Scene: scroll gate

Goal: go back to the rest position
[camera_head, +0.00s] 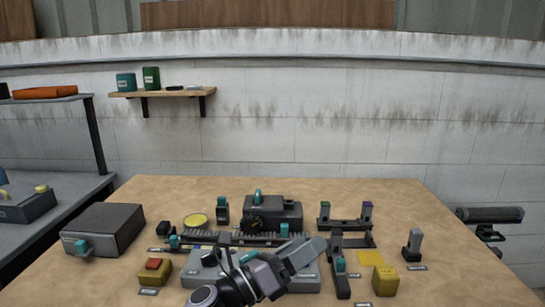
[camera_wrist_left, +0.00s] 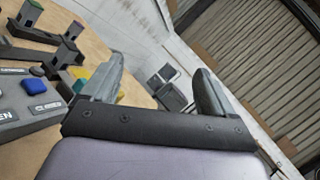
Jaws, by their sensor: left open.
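My left gripper (camera_head: 312,251) is over the front middle of the table, above a light grey panel (camera_head: 199,281), and partly covers it. In the left wrist view the gripper (camera_wrist_left: 160,88) has its two fingers wide apart, with nothing between them. The panel also shows in the left wrist view, at left, with a blue button (camera_wrist_left: 35,87) on it. My right gripper is not seen in either view.
The brown table (camera_head: 420,287) holds a dark box (camera_head: 104,228), a red-topped yellow block (camera_head: 155,269), a toothed rail (camera_head: 270,238), a dark two-post stand (camera_head: 346,222) and a yellow block (camera_head: 385,279). A dark fixture (camera_head: 490,215) stands past the right edge.

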